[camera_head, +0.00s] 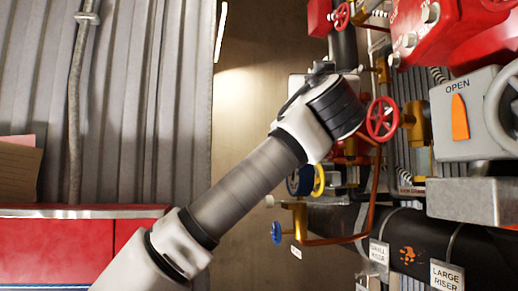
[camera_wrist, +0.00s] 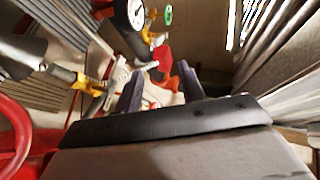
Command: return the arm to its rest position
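My arm (camera_head: 245,185) reaches from the lower left up to the middle of the head view. Its wrist (camera_head: 325,110) is in front of the floor, just left of a red handwheel (camera_head: 382,119); I cannot tell whether they touch. The wrist hides my fingers in the head view. In the wrist view my gripper (camera_wrist: 160,78) shows two dark fingers standing apart, with red and white fittings visible behind the gap. I see nothing held between them.
Pipes and valves crowd the right side, with an OPEN-marked lever box (camera_head: 470,115), a blue handwheel (camera_head: 276,232) and a LARGE RISER sign (camera_head: 446,275). A corrugated wall (camera_head: 130,100) and red cabinet (camera_head: 60,250) stand left. The floor strip (camera_head: 245,110) between is clear.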

